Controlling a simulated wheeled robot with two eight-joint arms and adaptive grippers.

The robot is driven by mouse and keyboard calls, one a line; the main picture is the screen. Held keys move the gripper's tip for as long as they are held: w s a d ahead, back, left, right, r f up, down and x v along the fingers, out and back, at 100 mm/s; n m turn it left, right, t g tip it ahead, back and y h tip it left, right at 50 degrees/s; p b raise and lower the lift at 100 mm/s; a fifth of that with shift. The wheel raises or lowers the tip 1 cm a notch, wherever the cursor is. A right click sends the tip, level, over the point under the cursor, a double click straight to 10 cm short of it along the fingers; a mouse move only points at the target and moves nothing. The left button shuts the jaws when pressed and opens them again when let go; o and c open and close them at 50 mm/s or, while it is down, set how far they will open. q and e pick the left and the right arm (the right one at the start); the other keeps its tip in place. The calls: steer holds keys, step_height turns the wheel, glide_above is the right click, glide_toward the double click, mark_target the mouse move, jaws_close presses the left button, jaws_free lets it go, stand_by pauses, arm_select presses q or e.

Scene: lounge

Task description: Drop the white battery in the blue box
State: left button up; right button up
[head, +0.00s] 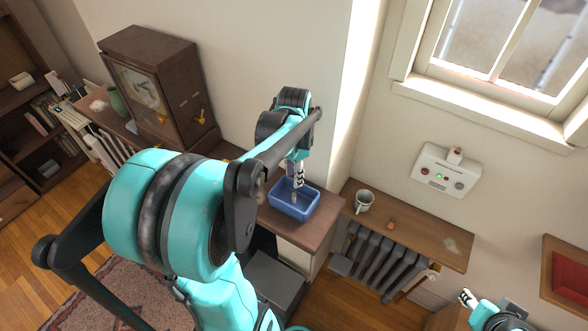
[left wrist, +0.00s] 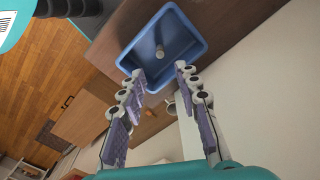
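The blue box (head: 289,211) stands on a brown wooden surface (head: 310,235) by the wall. It also shows in the left wrist view (left wrist: 187,36), with its open top facing me. A small pale grey cylinder, which looks like the white battery (left wrist: 160,51), is inside the box outline; I cannot tell whether it touches the floor of the box. My left gripper (head: 298,182) is over the box, pointing down. In the left wrist view its fingers (left wrist: 160,78) are spread with nothing between them. My right gripper (head: 467,298) is at the lower right, far from the box, its opening unclear.
A white mug (head: 364,201) and a small orange item (head: 390,225) are on the shelf above the radiator (head: 371,262). A wooden cabinet (head: 158,82) stands left of the box. A white control panel (head: 446,170) is on the wall at right.

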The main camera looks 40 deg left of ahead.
arm_select(q)
steer(key=s+d+r+n+t, duration=0.2)
steer(key=s+d+t, duration=0.1)
steer(key=d, duration=0.5)
steer(key=s+d+r+n+t, duration=0.2)
steer(key=s+d+n+t, duration=0.1)
steer(key=d, duration=0.6)
steer(key=shift+t, duration=0.6)
steer(key=shift+w, duration=0.1)
